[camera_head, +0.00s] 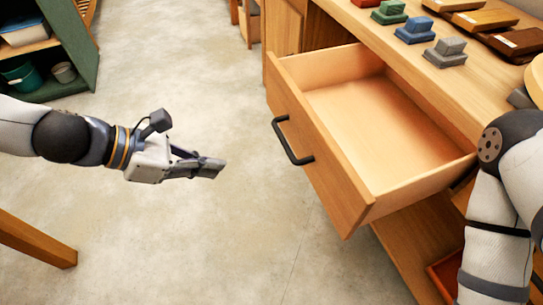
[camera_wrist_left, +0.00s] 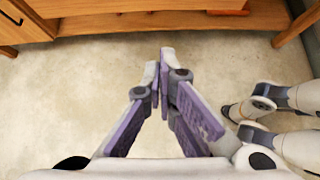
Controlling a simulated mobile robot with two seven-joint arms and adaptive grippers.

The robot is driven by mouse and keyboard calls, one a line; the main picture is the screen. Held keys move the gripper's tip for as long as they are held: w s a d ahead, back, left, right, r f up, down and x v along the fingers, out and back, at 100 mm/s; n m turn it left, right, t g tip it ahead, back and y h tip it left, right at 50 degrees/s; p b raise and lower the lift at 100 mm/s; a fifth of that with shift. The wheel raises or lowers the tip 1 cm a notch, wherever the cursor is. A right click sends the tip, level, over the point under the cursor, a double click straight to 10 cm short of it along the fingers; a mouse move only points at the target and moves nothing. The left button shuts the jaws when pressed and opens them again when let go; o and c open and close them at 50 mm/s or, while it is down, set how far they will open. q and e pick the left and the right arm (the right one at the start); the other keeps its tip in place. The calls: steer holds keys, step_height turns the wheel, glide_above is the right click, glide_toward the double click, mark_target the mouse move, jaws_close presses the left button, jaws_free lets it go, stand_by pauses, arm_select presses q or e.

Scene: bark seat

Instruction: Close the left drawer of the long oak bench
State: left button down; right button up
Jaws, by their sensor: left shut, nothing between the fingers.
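The left drawer (camera_head: 335,140) of the long oak bench (camera_head: 440,60) stands pulled out in the head view. It is empty inside, with a black bar handle (camera_head: 291,141) on its front. My left gripper (camera_head: 218,167) is to the left of the drawer front, apart from the handle, over open floor. Its fingers are shut with nothing between them; the closed fingertips also show in the left wrist view (camera_wrist_left: 165,55). My right arm shows at the right edge of the head view, in front of the bench, but its gripper is out of view.
Several coloured blocks (camera_head: 416,30) and dark wooden pieces (camera_head: 487,20) sit on the bench top. A green shelf unit (camera_head: 85,50) with bins stands at the upper left. A wooden beam (camera_head: 35,240) is at the lower left. The concrete floor (camera_head: 200,60) between is clear.

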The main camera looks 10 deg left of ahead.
arm_select(q)
steer(key=w+d+f+b, duration=0.4)
steer(key=w+d+b, duration=0.1)
steer(key=d, duration=0.5)
steer(key=shift+w+f, duration=0.3)
steer(key=shift+w, duration=0.35)
arm_select(e)
steer(key=s+f+g, duration=0.1)
steer(key=s+f, duration=0.3)
steer(key=f, duration=0.2)
steer(key=shift+s+g, duration=0.4)
arm_select(q)
steer(key=shift+d, duration=0.1)
